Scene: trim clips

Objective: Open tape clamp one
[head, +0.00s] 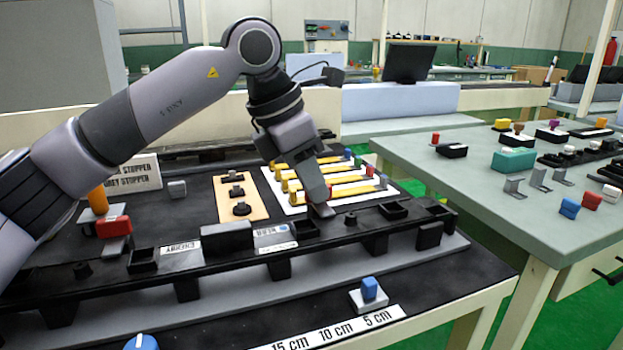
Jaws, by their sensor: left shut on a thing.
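My left gripper (320,206) points down at the long black rail (350,237) and is shut on a small part there. The fingers mostly hide that part, and I cannot tell for sure that it is tape clamp one. Just behind the fingers, several yellow bars (340,191) with coloured ends lie on a white board; the gripper partly covers them. My right gripper is out of view.
An orange board with black knobs (240,200) lies left of the yellow bars. A blue-topped block (369,289) and a white centimetre strip (330,328) are in front. A red block (114,227) stands at left. A green-topped table (480,205) is at right.

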